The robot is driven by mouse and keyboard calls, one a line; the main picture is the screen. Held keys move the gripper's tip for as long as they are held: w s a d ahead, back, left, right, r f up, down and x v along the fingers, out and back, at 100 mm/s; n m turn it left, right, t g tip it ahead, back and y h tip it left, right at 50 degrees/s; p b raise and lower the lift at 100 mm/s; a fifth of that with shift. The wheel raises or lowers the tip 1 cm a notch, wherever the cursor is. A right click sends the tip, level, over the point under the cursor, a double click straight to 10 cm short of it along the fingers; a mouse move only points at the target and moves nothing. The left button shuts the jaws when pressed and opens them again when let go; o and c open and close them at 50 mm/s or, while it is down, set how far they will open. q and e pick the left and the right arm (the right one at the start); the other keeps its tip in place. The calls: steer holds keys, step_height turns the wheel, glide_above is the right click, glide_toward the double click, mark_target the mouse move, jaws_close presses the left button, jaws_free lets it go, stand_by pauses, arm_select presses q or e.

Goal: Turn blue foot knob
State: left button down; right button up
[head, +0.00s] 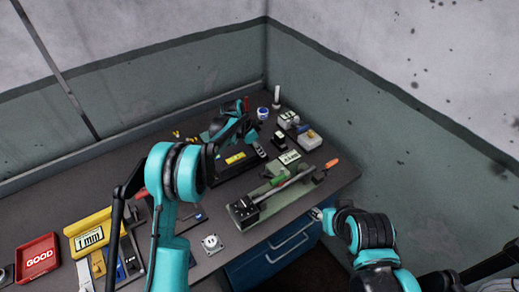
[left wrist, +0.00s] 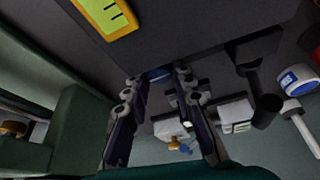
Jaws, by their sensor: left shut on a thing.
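A dark box, apparently the ring inverter (head: 228,170), stands on the bench with a yellow-green display. In the left wrist view its dark body (left wrist: 195,45) fills the top, with the display at upper left. The blue foot knob (left wrist: 158,73) shows as a small blue patch at the box's lower edge, between my left fingertips. My left gripper (head: 240,127) is behind the box; in the wrist view its fingers (left wrist: 159,78) are shut on the knob, which they partly hide. My right gripper (head: 317,213) is by the bench's front edge, its jaw state unclear.
A green press-like fixture (head: 246,208) with a long lever lies in front of the box. White-topped boxes (head: 309,139) and a blue-white cup (head: 263,113) stand behind right.

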arm_select(q)
steer(key=n+t, duration=0.1)
steer(key=n, duration=0.2)
steer(key=shift+s, duration=0.1)
steer(key=shift+n+t+y+b, duration=0.5)
steer(key=shift+n+y, duration=0.3)
steer(key=shift+n, duration=1.2)
steer(key=c, duration=1.3)
jaws_free()
steer(key=shift+o, duration=0.2)
